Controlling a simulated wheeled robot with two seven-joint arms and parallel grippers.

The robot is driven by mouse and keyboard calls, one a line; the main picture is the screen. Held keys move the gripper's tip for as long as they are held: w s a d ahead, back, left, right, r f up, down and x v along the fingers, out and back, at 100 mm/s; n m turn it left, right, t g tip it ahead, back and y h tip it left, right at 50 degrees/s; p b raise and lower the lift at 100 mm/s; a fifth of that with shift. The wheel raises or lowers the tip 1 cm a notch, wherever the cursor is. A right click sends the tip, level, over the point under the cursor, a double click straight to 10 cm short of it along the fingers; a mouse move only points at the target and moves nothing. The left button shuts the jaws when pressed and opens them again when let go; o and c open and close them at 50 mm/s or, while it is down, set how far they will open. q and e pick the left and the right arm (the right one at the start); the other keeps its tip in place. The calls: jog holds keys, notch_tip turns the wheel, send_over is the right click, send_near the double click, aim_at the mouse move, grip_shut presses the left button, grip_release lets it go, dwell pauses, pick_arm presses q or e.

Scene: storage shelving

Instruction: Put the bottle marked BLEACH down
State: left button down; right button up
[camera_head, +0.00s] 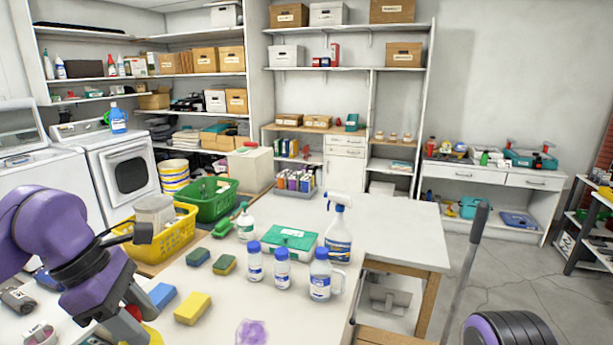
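A white bottle with a blue cap and a side handle (320,278) stands upright on the white table (400,235). Two smaller white bottles with blue caps, one on the left (255,263) and one on the right (281,270), stand beside it. All their labels are too small to read, so I cannot tell which is marked BLEACH. My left gripper (122,330) points down at the table's lower left, partly cut off by the bottom edge. A yellow thing (153,336) shows beside its fingers; I cannot tell whether they touch it. My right gripper is outside the picture; only part of that arm shows.
A spray bottle (338,232), a green case (289,242), sponges (192,308), a yellow basket (178,241) and a green basket (212,200) crowd the table. A purple patch (252,332) lies near the front. The table's right part is clear.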

pick_arm(q)
jog(key=m, duration=0.1)
jog(key=m+g, duration=0.1)
jog(key=m, duration=0.1)
jog(key=shift+a+r, duration=0.15)
jog(key=shift+a, duration=0.05)
jog(key=m, duration=0.1)
jog(key=m+g, duration=0.1)
jog(key=m, duration=0.1)
jog(key=shift+w+f, duration=0.35)
jog(key=w+d+f+m+g+y+b, duration=0.1)
jog(key=d+f+m+b, duration=0.1)
jog(key=f+m, duration=0.3)
jog(key=w+d+f+m+g+y+b, duration=0.1)
jog(key=w+d+f+m+g+y, duration=0.1)
jog(key=f+m, duration=0.4)
notch_tip(320, 180, down, 5)
jog(key=shift+d+r+b, duration=0.1)
jog(key=shift+d+b, duration=0.3)
jog(key=shift+d, duration=0.45)
jog(key=shift+s, duration=0.1)
